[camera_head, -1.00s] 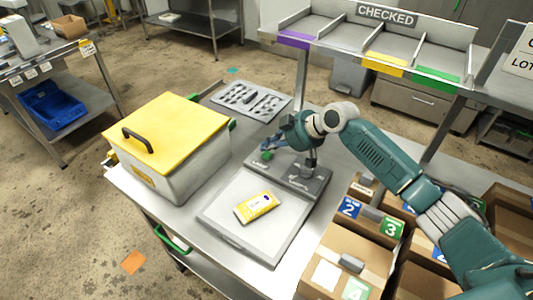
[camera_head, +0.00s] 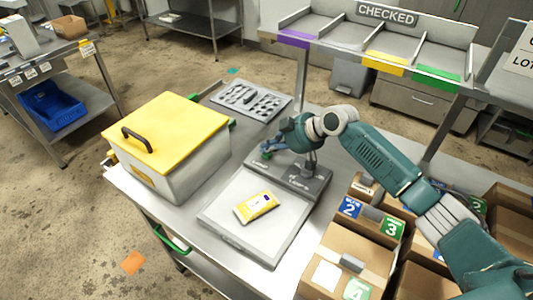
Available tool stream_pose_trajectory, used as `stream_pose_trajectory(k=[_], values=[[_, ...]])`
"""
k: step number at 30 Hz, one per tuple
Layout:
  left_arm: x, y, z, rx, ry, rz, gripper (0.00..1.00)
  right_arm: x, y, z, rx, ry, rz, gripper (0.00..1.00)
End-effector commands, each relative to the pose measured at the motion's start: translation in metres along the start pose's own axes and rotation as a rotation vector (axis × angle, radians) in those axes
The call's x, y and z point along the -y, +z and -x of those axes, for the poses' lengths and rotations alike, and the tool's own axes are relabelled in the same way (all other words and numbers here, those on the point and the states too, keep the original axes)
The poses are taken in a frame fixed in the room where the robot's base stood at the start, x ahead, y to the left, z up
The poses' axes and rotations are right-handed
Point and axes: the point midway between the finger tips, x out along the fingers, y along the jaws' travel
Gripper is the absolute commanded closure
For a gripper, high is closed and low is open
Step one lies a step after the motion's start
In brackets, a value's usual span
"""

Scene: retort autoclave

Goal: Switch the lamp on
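A grey control box (camera_head: 300,184) stands on the steel table at the back edge of a flat pale panel (camera_head: 240,228). A small green button (camera_head: 265,156) shows at the box's left end. A yellow and white pouch (camera_head: 256,207) lies on the panel. I cannot tell for sure which part is the lamp; the panel shows no clear glow. My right gripper (camera_head: 268,149) is over the left end of the box, with its fingers close to the green button. Whether they touch it is unclear, and the finger gap is too small to judge. My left gripper is not in view.
A white bin with a yellow lid (camera_head: 165,132) stands left of the panel. A grey tray with slots (camera_head: 250,101) lies behind. A shelf marked CHECKED (camera_head: 387,15) rises at the back.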

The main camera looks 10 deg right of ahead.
Motion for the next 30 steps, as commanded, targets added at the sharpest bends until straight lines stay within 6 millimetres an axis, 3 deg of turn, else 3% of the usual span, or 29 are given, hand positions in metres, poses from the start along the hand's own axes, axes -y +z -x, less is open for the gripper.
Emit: stream_pose_trajectory(k=[21, 30], values=[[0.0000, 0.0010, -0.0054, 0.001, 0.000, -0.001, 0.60, 0.0002, 0.0070, -0.0067, 0.000, 0.000, -0.001, 1.00], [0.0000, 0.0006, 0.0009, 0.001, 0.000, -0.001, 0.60, 0.0002, 0.0021, -0.0018, 0.001, 0.000, 0.000, 1.00]])
